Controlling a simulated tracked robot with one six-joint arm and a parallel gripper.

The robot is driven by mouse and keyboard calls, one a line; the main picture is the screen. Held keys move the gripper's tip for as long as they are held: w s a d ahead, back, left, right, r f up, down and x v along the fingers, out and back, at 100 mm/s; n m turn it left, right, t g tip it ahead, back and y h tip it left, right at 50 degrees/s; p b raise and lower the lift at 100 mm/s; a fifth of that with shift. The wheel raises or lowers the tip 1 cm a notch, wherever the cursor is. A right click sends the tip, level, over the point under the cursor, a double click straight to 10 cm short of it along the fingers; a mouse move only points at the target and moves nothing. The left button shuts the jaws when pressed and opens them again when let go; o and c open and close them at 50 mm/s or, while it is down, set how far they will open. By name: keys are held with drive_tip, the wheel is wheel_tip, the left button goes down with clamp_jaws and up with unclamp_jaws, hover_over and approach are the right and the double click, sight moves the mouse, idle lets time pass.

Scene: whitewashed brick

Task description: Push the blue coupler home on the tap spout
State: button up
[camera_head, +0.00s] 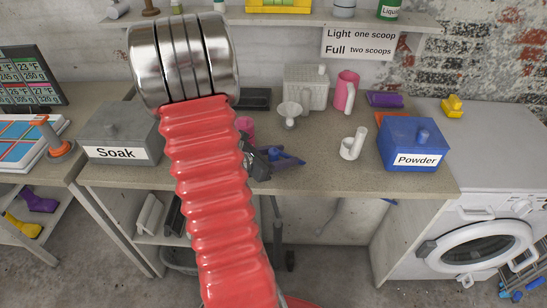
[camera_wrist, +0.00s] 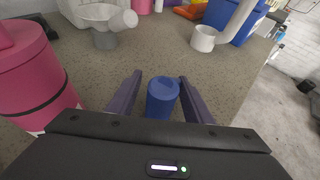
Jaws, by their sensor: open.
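A blue cylinder, which looks like the blue coupler (camera_wrist: 162,100), stands on the speckled counter in the wrist view. It is between the two dark fingers of my gripper (camera_wrist: 160,77), with a visible gap on each side. The gripper is open. In the head view my gripper (camera_head: 284,156) is low over the counter's front part, partly hidden by my red arm. I cannot clearly make out the coupler there. I cannot identify a tap spout in either view.
A pink container (camera_wrist: 35,75) stands close on the left in the wrist view. White scoops (camera_head: 352,145), a blue Powder box (camera_head: 413,145), a pink jug (camera_head: 346,92) and a grey Soak box (camera_head: 118,130) stand on the counter (camera_head: 320,178). A washer (camera_head: 480,225) is at right.

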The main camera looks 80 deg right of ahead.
idle(0.4)
clamp_jaws()
idle(0.4)
